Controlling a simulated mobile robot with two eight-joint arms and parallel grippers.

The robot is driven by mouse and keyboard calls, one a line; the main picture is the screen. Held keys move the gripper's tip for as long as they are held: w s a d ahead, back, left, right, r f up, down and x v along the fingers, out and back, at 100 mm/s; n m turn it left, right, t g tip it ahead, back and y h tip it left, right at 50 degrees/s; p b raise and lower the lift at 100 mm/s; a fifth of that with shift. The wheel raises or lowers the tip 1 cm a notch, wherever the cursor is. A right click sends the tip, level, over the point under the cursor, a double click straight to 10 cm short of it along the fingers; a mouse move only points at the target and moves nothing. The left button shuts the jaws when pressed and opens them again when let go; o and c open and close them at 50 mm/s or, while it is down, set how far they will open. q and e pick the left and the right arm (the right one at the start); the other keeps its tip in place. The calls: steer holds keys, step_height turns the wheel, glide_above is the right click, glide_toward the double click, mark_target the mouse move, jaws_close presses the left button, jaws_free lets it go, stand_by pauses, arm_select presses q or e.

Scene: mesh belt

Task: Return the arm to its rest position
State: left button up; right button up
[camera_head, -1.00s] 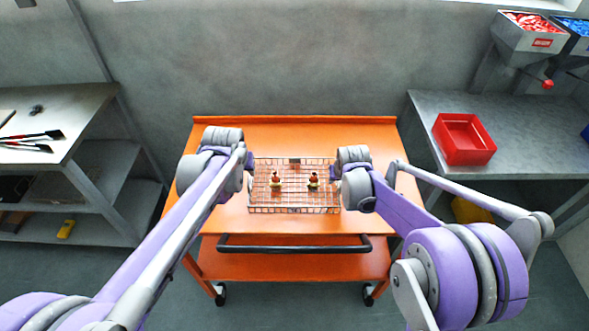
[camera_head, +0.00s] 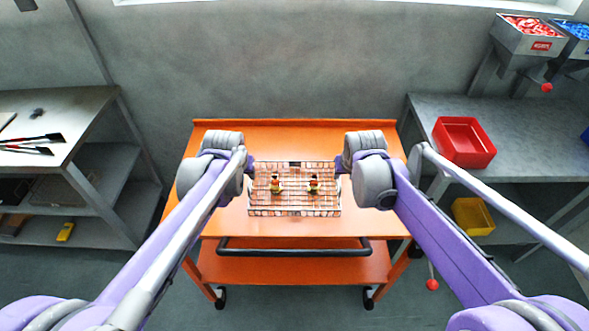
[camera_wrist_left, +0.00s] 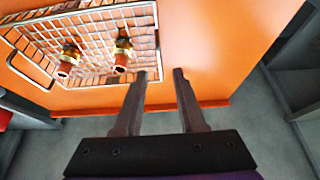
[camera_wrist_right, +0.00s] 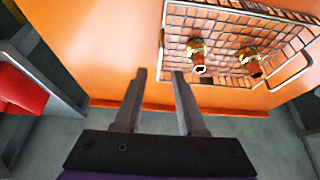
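A wire mesh basket (camera_head: 293,211) sits on the orange cart top, with two brass-and-copper fittings (camera_head: 277,184) (camera_head: 313,184) standing in it. My left gripper (camera_wrist_left: 162,76) is open and empty beside the basket, at its left side in the head view. My right gripper (camera_wrist_right: 159,76) is open and empty at the basket's right side. In the head view both grippers are mostly hidden by my own wrists. I cannot tell whether the fingertips touch the basket. The basket also shows in the left wrist view (camera_wrist_left: 157,17) and right wrist view (camera_wrist_right: 165,22).
The orange cart (camera_head: 215,222) has a black handle (camera_head: 295,252) along its front. A grey bench on the right carries a red bin (camera_head: 464,142), with a yellow bin (camera_head: 472,216) below. A left table (camera_head: 75,110) holds tools. The cart top behind the basket is clear.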

arm_select(q)
steer(key=s+a+f, duration=0.1)
steer(key=s+a, duration=0.1)
steer(key=s, duration=1.2)
steer(key=s+a+f, duration=0.2)
steer(key=s, duration=1.2)
steer(key=shift+f, duration=0.2)
arm_select(e)
steer(key=s+d+f, duration=0.1)
steer(key=s+d, duration=0.1)
steer(key=s, duration=1.2)
steer(key=s+d+f, duration=0.2)
steer(key=s, duration=1.2)
steer(key=shift+f, duration=0.15)
